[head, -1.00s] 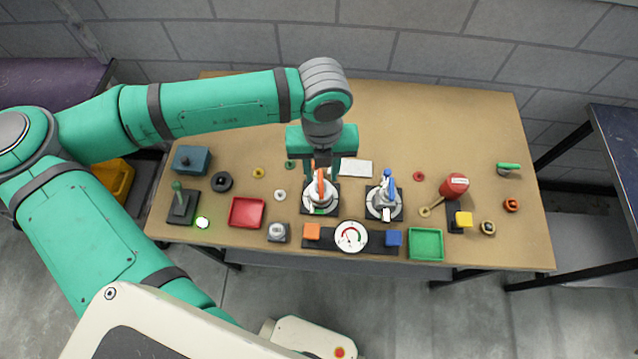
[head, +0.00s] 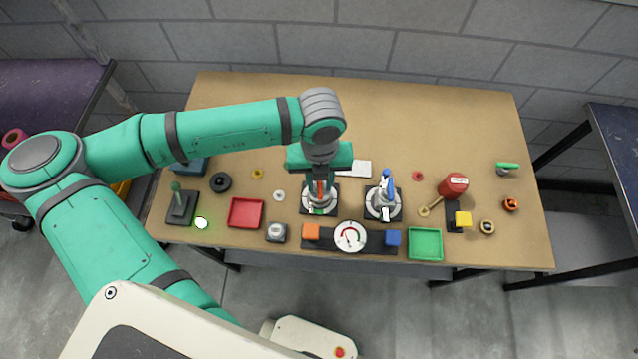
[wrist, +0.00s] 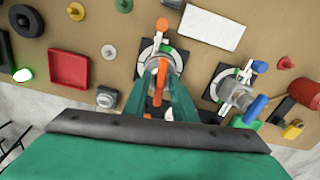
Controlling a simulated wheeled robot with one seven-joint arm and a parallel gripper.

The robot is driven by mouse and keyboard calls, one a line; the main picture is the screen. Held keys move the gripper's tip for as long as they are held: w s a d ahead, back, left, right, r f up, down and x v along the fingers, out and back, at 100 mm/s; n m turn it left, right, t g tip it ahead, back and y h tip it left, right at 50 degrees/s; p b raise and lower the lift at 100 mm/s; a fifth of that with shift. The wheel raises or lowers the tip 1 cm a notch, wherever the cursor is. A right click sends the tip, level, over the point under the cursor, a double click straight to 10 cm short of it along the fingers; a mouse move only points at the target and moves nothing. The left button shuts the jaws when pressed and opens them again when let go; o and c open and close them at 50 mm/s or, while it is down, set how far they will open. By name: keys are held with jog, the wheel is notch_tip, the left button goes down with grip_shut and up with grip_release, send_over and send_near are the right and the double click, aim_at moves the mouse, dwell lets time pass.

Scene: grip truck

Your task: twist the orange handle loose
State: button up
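The orange handle (wrist: 158,85) sits on a round grey and white valve on a dark square plate (wrist: 143,60), with green and white marks around it. In the head view the handle (head: 320,188) is partly hidden by my gripper. My gripper (wrist: 161,78) is over the valve from above, its two green fingers on either side of the handle. The fingers look apart, with narrow gaps beside the handle, so I see no clear grip on it. The gripper also shows in the head view (head: 320,190).
A blue-handled valve (head: 384,200) stands close to the right. A gauge panel (head: 350,238) with orange and blue blocks lies in front. A red tray (head: 246,213) is to the left, a green tray (head: 426,245) to the right. The table's back is clear.

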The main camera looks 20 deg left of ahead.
jog(key=shift+c, duration=1.3)
jog(key=shift+n, duration=1)
jog(key=shift+s+d+n, duration=0.1)
jog(key=shift+n, duration=1.2)
jog(key=n, duration=0.5)
jog(key=shift+n, duration=5.5)
jog(key=o, duration=0.7)
